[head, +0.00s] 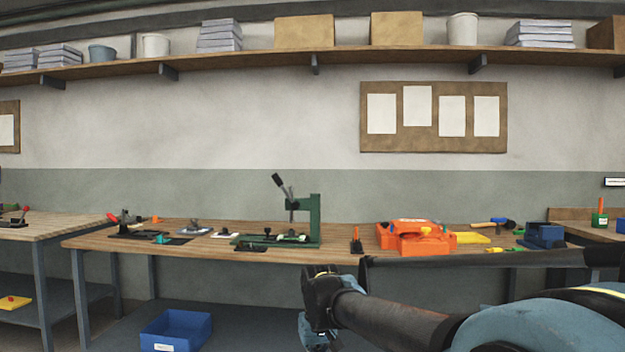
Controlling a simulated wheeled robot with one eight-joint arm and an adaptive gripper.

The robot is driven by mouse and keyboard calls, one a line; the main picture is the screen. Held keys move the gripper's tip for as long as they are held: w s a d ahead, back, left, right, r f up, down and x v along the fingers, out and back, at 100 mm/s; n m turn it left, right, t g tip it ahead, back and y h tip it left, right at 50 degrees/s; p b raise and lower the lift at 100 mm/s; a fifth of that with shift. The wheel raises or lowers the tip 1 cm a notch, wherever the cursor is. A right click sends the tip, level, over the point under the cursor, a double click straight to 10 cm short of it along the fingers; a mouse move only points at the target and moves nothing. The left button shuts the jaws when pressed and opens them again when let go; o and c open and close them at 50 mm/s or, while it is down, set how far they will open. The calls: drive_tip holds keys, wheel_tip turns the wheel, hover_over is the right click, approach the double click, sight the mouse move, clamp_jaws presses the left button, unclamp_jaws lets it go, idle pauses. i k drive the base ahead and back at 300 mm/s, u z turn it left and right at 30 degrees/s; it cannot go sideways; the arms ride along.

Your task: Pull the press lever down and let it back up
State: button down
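The green press (314,219) stands upright on the wooden workbench, near the middle of the head view. Its lever (284,187) has a dark grip and slants up and to the left from the press head. The lever is raised. Below the head is the press's low green base, with small parts on it. My arm reaches in from the lower right, in front of the bench, and appears clear of the press and its lever. I cannot make out gripper fingers in this view.
The workbench (90,242) also holds an orange mould (414,238), a hammer (490,223), a blue block-like fixture (544,235) and clamps at the left. A blue bin (176,331) sits on the lower shelf. The wall shelf above holds boxes and buckets. Space above the lever looks free.

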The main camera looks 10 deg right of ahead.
sight(296, 204)
drive_tip(key=z, duration=0.1)
drive_tip(key=i, duration=1)
drive_tip(key=u, duration=0.05)
